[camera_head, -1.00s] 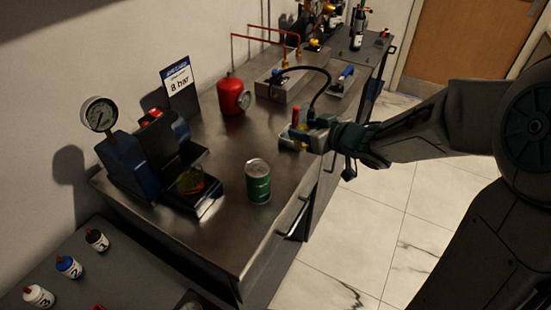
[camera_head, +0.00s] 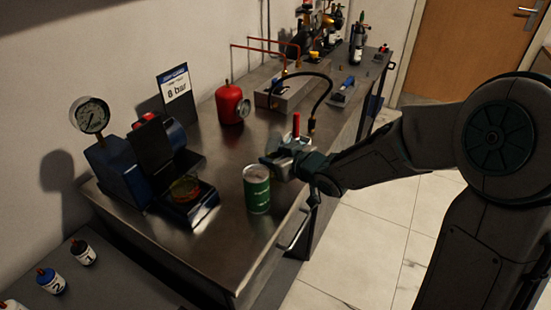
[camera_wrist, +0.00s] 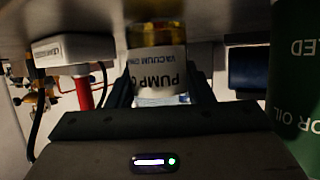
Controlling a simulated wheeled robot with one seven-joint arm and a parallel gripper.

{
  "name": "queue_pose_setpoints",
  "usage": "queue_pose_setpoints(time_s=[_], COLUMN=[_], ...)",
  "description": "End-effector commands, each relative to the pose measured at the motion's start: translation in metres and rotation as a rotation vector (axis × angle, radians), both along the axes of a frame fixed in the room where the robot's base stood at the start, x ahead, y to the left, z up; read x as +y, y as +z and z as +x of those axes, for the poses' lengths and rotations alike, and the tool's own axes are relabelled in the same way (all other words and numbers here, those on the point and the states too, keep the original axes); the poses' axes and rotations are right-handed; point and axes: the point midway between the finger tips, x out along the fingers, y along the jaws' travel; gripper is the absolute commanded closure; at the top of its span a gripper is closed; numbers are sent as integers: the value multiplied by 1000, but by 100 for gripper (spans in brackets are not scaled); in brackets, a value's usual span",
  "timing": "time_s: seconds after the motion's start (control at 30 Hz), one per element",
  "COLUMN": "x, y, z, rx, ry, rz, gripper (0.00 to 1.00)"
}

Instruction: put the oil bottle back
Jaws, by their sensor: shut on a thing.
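My gripper (camera_head: 274,161) is shut on the oil bottle (camera_wrist: 158,68), a small amber bottle with a white label reading "PUMP O…" and "VACUUM ONLY". The wrist view is upside down, and the bottle looks upright in it. In the head view the bottle is mostly hidden by the gripper. Its base is close to the bench top (camera_wrist: 210,18); I cannot tell whether it touches. My gripper is just behind a green can (camera_head: 257,190), which fills the right of the wrist view (camera_wrist: 295,90).
A white block with a red post (camera_head: 296,125) stands behind my gripper. The blue gauge device (camera_head: 120,165) is at left, with a red cylinder (camera_head: 230,104) behind. Numbered bottles (camera_head: 50,281) stand on the front-left surface.

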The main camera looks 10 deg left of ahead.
Motion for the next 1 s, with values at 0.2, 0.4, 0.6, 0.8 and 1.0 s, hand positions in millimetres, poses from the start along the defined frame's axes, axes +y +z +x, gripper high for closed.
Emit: queue_pose_setpoints(time_s=[0.2, 0.4, 0.6, 0.8, 1.0], x=[0, 0, 0, -9, -37], y=[-3, -3, -3, 8, 25], z=[0, 0, 0, -5, -30], rx=[-1, 0, 0, -4, -3], ry=[0, 0, 0, -3, -5], rz=[1, 0, 0, -2, -3], gripper=[80, 31, 31, 31, 31])
